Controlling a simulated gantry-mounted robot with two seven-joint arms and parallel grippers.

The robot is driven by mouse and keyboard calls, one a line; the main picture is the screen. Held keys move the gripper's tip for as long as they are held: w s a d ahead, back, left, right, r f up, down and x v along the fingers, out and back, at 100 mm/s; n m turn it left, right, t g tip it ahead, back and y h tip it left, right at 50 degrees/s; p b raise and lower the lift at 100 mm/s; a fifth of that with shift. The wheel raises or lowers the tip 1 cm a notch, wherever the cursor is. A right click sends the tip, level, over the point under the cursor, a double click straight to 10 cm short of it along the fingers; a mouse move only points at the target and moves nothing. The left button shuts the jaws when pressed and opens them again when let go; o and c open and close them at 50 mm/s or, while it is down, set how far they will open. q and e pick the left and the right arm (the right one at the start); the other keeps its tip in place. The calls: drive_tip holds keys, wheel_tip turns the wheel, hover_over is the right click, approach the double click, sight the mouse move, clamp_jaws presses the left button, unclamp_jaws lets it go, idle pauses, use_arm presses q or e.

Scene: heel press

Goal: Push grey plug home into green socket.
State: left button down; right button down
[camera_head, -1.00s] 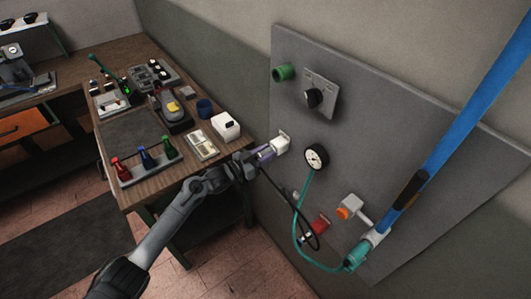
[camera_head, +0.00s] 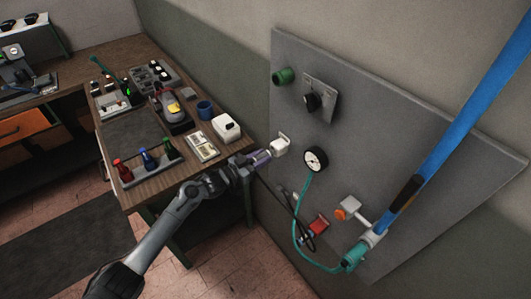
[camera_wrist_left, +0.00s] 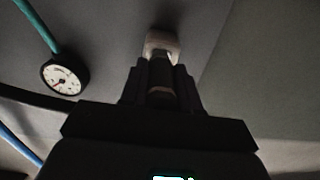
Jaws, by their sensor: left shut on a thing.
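A small grey-violet plug (camera_head: 261,158) is held in my left gripper (camera_head: 254,160) in front of the wall panel. A whitish block (camera_head: 279,146) on the panel lies straight ahead of it; I cannot tell whether they touch. The wrist view shows the dark fingers (camera_wrist_left: 160,85) shut around the plug (camera_wrist_left: 161,75), with the pale block (camera_wrist_left: 162,45) just beyond. A short green round fitting (camera_head: 284,76), which may be the green socket, sticks out at the panel's upper left. Nothing is in it. My right gripper is not in view.
A dark cable (camera_head: 290,203) hangs below. The crowded workbench (camera_head: 165,185) stands left.

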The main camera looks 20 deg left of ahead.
use_arm(q)
drive_tip(key=shift+p+v, duration=1.15)
drive_tip(key=shift+v, duration=0.4)
drive_tip(key=shift+s+a+p, duration=0.25)
drive_tip(key=shift+s+p, duration=0.05)
drive_tip(key=shift+s, duration=0.1)
drive_tip(key=shift+s+a, duration=0.1)
drive_tip(key=shift+s, duration=0.1)
drive_tip(key=shift+p+v, duration=0.75)
wheel_tip(320, 180, up, 20)
drive_tip(key=p, duration=1.7)
hover_over(252, 162)
drive_tip(key=v, duration=0.2)
wheel_tip(252, 162, up, 8)
drive_tip(key=p, duration=0.6)
drive_tip(key=shift+s+p, duration=0.2)
drive_tip(key=shift+p, duration=0.2)
